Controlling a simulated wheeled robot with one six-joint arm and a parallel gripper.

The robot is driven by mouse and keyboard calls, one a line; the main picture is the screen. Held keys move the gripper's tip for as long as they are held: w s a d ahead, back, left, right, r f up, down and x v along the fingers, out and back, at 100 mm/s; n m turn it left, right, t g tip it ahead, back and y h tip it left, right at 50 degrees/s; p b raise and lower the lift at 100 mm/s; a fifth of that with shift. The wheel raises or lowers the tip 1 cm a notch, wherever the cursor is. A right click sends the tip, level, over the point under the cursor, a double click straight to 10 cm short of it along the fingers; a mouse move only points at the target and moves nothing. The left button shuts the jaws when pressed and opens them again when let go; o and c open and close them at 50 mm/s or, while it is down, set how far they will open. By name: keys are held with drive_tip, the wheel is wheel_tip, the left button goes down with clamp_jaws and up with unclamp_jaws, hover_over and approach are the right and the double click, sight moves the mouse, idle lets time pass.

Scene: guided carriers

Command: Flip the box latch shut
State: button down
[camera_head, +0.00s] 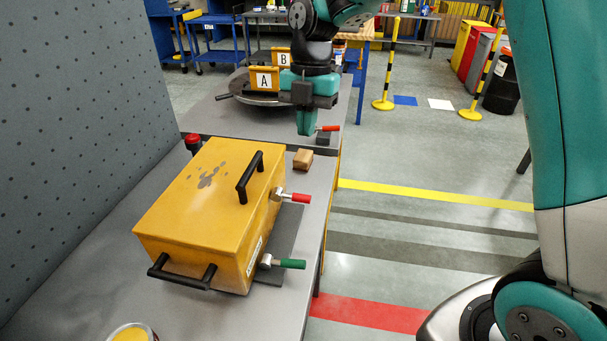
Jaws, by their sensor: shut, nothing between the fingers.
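My gripper (306,133) is shut and empty, pointing down beyond the box's far right corner, apart from the box. Another red-gripped lever (328,128) on a dark block (323,139) shows just beside my fingertips.
A small wooden block (303,159) lies on the bench (315,215) between box and gripper. A red knob (193,142) stands at the box's far left. A grey dotted panel (75,120) walls the left. An open can (132,333) is at the near edge. Signs A and B stand behind.

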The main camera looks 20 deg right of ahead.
sight(295, 197)
drive_tip(key=shift+w+d+f+n, duration=0.2)
drive_tip(key=shift+w+d+n, duration=0.15)
drive_tip(key=shift+w+n, duration=0.45)
drive_tip(key=f+p, duration=0.1)
drive_tip(key=f, duration=0.3)
drive_tip(key=s+a+f+p, duration=0.1)
drive_tip(key=f, duration=0.3)
drive_tip(key=s+f+p, duration=0.1)
drive_tip(key=f+p, duration=0.1)
drive_tip(key=f, duration=0.2)
drive_tip(key=shift+s+a+f, duration=0.1)
drive_tip(key=shift+a+f, duration=0.15)
drive_tip(key=shift+f, duration=0.6)
drive_tip(key=shift+a, duration=0.1)
